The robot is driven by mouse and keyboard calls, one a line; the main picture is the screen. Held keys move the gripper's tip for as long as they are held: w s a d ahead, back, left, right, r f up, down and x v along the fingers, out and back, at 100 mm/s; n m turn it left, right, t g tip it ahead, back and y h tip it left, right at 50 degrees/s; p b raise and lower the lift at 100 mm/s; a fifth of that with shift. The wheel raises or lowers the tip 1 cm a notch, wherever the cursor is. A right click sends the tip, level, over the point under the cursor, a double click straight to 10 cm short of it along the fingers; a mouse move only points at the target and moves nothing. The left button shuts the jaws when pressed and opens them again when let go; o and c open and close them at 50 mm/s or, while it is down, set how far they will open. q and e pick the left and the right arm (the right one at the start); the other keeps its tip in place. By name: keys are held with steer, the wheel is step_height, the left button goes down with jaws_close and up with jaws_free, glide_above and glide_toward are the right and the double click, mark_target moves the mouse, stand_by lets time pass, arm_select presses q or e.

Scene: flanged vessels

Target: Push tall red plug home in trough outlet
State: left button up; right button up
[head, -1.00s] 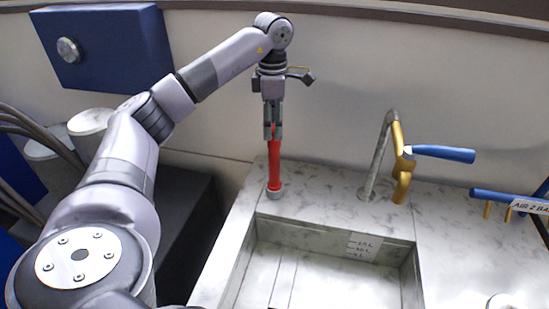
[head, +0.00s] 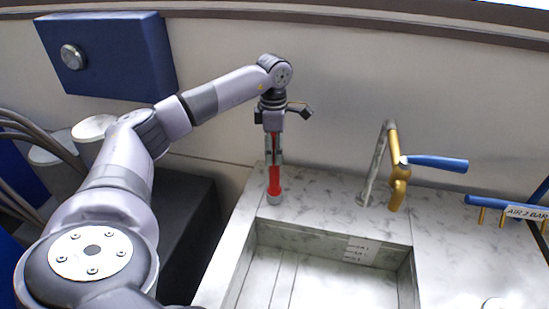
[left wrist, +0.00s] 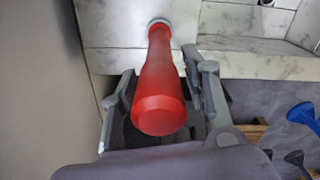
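The tall red plug (head: 274,182) stands upright with its lower end in a round grey collar, the outlet (head: 274,199), on the trough's back left ledge. How deep it sits cannot be told. My left gripper (head: 273,160) points down from above, with its fingers on either side of the plug's upper part. In the left wrist view the plug (left wrist: 160,95) runs between the two fingers (left wrist: 160,85), its wide top end near the palm. The fingers look spread, with a small gap at the left one. My right gripper is not in view.
The trough (head: 330,240) opens in front of the plug. A tap with a blue handle (head: 437,162) stands to the right, and a blue-handled air fitting (head: 500,203) lies farther right. A blue wall box (head: 105,55) is at upper left.

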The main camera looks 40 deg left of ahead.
arm_select(q)
jaws_close()
stand_by(0.3)
stand_by(0.3)
